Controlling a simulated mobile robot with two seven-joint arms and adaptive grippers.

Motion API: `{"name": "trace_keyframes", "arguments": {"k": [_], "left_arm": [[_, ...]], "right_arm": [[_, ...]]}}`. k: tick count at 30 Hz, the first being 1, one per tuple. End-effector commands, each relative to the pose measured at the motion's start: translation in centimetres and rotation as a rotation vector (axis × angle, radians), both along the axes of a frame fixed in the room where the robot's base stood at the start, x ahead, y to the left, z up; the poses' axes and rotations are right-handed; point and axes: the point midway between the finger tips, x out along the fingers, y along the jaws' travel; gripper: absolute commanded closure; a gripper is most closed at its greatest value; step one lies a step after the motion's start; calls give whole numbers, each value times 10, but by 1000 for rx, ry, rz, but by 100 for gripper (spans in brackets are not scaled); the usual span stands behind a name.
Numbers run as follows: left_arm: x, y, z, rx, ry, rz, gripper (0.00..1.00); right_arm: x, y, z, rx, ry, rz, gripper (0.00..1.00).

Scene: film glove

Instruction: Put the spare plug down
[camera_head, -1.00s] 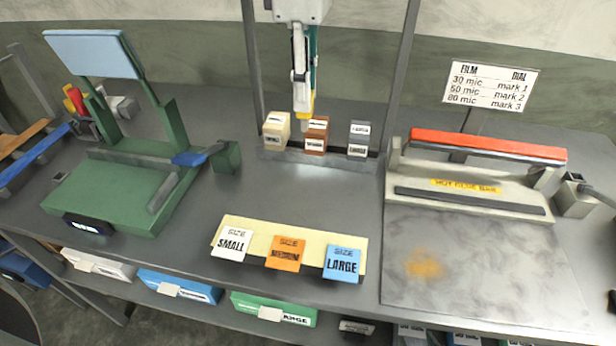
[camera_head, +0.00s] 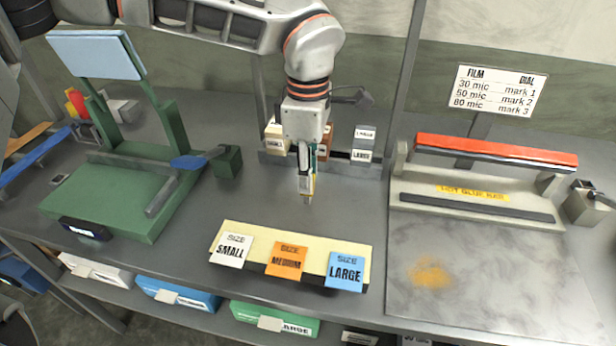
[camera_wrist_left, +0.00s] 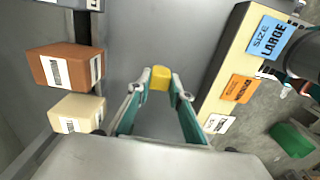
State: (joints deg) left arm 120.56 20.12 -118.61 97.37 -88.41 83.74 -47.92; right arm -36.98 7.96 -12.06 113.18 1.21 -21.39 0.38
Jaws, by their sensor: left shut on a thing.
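My left gripper (camera_head: 307,196) hangs pointing down over the bench, between the rack of blocks and the size board. In the left wrist view its fingers (camera_wrist_left: 160,84) are shut on a small yellow plug (camera_wrist_left: 160,76), which sticks out past the fingertips. In the head view only a small yellowish tip of the plug (camera_head: 308,201) shows below the fingers. I cannot tell how far it is above the bench (camera_head: 347,205). The bench just below the gripper looks bare. My right gripper is not in view.
Behind stand a cream block (camera_head: 276,138), a brown block (camera_head: 324,147) and a grey block (camera_head: 363,147). In front lies the size board (camera_head: 240,228) with white, orange and blue cards.

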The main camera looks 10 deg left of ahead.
Motion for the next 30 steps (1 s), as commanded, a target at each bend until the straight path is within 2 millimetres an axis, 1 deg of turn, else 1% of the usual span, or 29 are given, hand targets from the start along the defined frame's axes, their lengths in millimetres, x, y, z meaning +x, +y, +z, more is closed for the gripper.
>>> {"name": "trace_keyframes", "arguments": {"k": [1, 3, 14, 15, 16, 17, 26, 30], "left_arm": [[-1, 0, -6, 0, 2, -1, 100], [0, 0, -9, -1, 0, -2, 100], [0, 0, -12, -1, 0, -1, 100], [0, 0, -12, -1, 0, -1, 75], [0, 0, -12, -1, -1, -1, 67], [0, 0, -12, 0, -1, -1, 63], [0, 0, -11, -1, -1, -1, 63], [0, 0, -4, -1, -2, 0, 63]], "right_arm": [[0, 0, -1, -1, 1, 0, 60], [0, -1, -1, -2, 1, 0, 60], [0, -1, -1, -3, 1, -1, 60], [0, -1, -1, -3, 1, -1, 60], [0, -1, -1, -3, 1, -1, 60], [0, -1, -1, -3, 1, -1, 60], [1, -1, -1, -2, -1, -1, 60], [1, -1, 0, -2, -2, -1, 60]]}}
